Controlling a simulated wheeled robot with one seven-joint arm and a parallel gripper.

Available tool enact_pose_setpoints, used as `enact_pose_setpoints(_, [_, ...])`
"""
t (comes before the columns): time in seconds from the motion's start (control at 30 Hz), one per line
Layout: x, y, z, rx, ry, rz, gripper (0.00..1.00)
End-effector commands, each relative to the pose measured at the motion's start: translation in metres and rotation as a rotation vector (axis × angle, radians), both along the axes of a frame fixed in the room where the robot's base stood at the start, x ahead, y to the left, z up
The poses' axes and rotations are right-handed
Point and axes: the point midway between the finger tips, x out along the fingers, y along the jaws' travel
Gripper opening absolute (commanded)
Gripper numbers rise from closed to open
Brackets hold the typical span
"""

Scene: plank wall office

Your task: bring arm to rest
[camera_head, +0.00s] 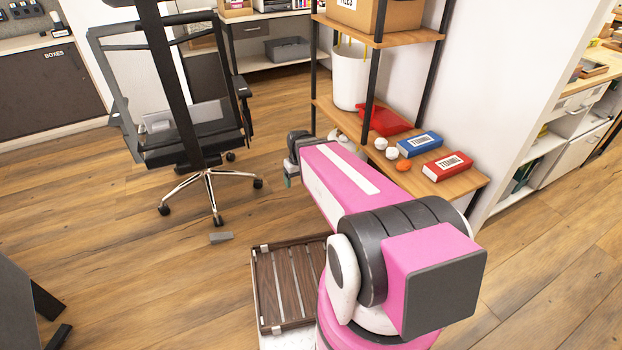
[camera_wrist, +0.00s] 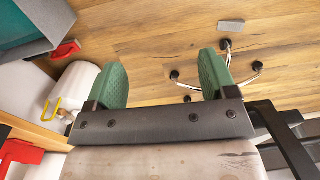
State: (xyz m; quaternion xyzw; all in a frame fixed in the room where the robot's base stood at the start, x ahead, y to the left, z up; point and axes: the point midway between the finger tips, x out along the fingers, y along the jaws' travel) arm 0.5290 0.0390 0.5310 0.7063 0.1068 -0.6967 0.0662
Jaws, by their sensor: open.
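My pink arm reaches forward from the lower right in the head view, toward the space between the shelf and the office chair. My gripper (camera_head: 288,181) shows only in part there, at the arm's far end; a bit of green fingertip is visible. In the wrist view my gripper (camera_wrist: 161,80) has its two green fingers wide apart.
A wooden shelf (camera_head: 470,185) on the right bears a red tray (camera_head: 388,122), a blue box (camera_head: 420,144), a red box (camera_head: 447,166) and a white bin (camera_head: 349,78). An office chair (camera_head: 190,155) stands left. A grey block (camera_head: 221,237) lies on open floor.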

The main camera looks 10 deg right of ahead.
Motion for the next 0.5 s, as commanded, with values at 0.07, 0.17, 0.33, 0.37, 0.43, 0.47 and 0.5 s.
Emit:
enact_pose_setpoints(0.07, [-0.032,-0.020,0.024,-0.025,0.002,-0.107,0.78])
enact_pose_setpoints(0.17, [-0.047,-0.033,0.038,-0.047,0.006,-0.199,0.78])
enact_pose_setpoints(0.33, [-0.053,-0.040,0.043,-0.059,0.008,-0.250,0.78])
enact_pose_setpoints(0.37, [-0.052,-0.040,0.043,-0.059,0.008,-0.250,0.78])
enact_pose_setpoints(0.43, [-0.052,-0.040,0.043,-0.059,0.008,-0.249,0.78])
enact_pose_setpoints(0.47, [-0.052,-0.040,0.043,-0.059,0.008,-0.248,0.78])
enact_pose_setpoints(0.5, [-0.051,-0.040,0.043,-0.059,0.008,-0.248,0.78])
